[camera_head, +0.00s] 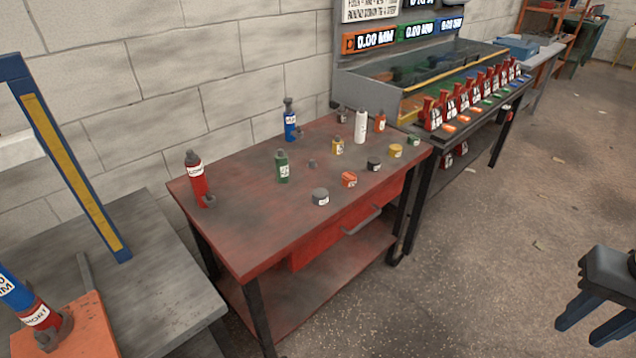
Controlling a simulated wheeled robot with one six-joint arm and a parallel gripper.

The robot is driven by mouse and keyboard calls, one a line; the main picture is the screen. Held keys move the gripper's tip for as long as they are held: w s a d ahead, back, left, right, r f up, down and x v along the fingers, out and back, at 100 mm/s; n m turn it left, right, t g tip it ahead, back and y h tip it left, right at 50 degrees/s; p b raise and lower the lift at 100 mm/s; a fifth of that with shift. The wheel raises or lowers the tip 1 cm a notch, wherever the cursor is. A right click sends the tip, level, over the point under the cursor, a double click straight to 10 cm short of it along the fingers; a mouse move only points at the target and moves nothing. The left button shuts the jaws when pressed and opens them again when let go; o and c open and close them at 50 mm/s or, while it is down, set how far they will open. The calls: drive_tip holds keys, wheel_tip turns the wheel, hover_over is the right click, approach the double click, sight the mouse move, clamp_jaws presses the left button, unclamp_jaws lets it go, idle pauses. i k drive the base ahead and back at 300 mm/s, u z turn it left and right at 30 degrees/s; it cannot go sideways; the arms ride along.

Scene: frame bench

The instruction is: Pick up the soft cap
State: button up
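Several short round caps lie on the red workbench (250,235): a grey cap (320,197), an orange cap (349,180), a black cap (374,164), a yellow cap (396,151) and a green cap (414,141). Their labels are too small to read, so I cannot tell which is the soft cap. My gripper (580,333) shows at the lower right edge, well away from the bench. Its two blue fingers are apart with nothing between them.
A grey table (165,265) is at left. A rack of red bottles (450,105) stands behind. The floor at right is mostly clear.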

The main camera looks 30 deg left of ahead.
sight(319, 195)
drive_tip(key=u, duration=0.55)
drive_tip(key=i, duration=0.8)
drive_tip(key=u, duration=1.4)
drive_tip(key=i, duration=0.6)
drive_tip(key=u, duration=0.5)
